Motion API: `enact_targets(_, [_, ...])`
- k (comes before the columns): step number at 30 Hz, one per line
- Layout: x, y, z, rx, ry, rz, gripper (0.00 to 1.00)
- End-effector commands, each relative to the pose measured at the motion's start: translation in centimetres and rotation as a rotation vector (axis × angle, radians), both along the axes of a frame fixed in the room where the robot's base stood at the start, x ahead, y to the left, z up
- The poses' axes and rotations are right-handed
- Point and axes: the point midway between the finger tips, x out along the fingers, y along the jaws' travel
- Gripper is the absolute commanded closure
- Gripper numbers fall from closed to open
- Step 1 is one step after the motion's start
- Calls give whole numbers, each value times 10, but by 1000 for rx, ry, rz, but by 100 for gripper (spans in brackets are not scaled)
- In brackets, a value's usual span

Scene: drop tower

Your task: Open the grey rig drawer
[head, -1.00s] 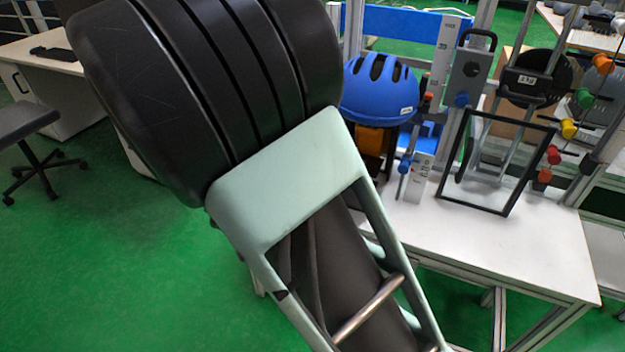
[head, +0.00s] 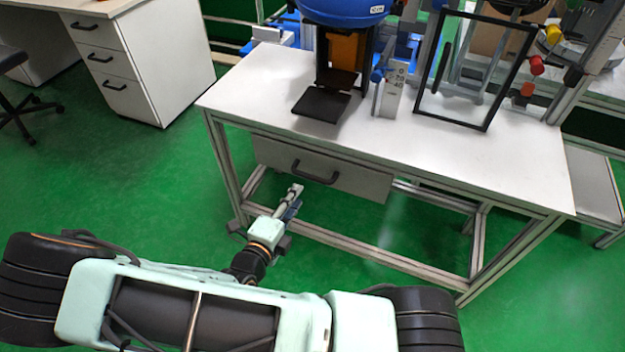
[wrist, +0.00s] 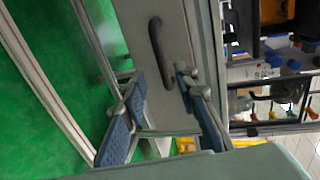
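The grey rig drawer (head: 358,182) hangs under the white rig table and looks shut. Its dark bar handle (head: 315,176) is on the drawer front. My gripper (head: 294,194) is just in front of the drawer, a little below and left of the handle in the head view. In the wrist view my gripper (wrist: 158,82) is open, with blue-padded fingers apart and nothing between the pads. The drawer front (wrist: 178,25) lies ahead there, with the handle (wrist: 156,45) lined up beyond the gap between the fingertips. I see no contact with the handle.
A desk with white drawers (head: 130,75) stands at the left. The green floor before the rig is clear.

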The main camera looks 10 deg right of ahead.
Motion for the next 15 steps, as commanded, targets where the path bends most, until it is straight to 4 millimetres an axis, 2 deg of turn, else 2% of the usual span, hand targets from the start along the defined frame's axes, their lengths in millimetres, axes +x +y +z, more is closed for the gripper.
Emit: enact_targets(15, [68,-52,-19,1,-1,-6,72])
